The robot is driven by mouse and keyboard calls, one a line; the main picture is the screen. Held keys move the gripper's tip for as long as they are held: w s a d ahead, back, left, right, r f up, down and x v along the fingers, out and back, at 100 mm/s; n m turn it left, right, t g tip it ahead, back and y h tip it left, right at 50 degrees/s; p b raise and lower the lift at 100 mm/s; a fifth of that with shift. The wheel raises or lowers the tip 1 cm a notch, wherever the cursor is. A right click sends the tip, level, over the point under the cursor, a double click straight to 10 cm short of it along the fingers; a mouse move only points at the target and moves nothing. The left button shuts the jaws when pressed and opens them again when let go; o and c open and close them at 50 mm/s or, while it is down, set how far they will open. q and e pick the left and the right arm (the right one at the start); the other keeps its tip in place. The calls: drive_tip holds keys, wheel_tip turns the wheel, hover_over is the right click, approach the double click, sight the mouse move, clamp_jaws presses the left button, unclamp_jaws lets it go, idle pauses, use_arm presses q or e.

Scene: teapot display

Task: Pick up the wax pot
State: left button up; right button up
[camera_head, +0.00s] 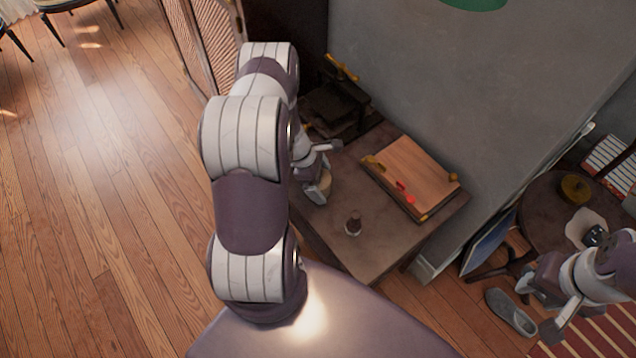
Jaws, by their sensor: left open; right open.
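My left gripper (322,168) is open over the left part of the brown table (385,258), its fingers spread apart. A small tan round thing (326,181), perhaps the wax pot, shows at the lower finger and is partly hidden by it. I cannot tell if they touch. A small upright item with a dark top and pale base (353,223) stands near the table's front edge, apart from the gripper. My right gripper (548,303) is open at the lower right, away from this table.
A wooden board (415,172) with red and yellow pieces lies on the table's right half. A dark device (335,105) stands at the back left by the grey wall (450,80). A round table (545,215) and a grey slipper (510,312) are at right.

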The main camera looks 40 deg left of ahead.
use_arm(q)
drive_tip(key=shift+s+a+r, duration=0.1)
drive_tip(key=shift+s, duration=0.15)
drive_tip(key=c, duration=1)
drive_tip(key=shift+w, duration=0.15)
drive_tip(key=shift+c, duration=0.9)
drive_tip(key=shift+r, duration=0.1)
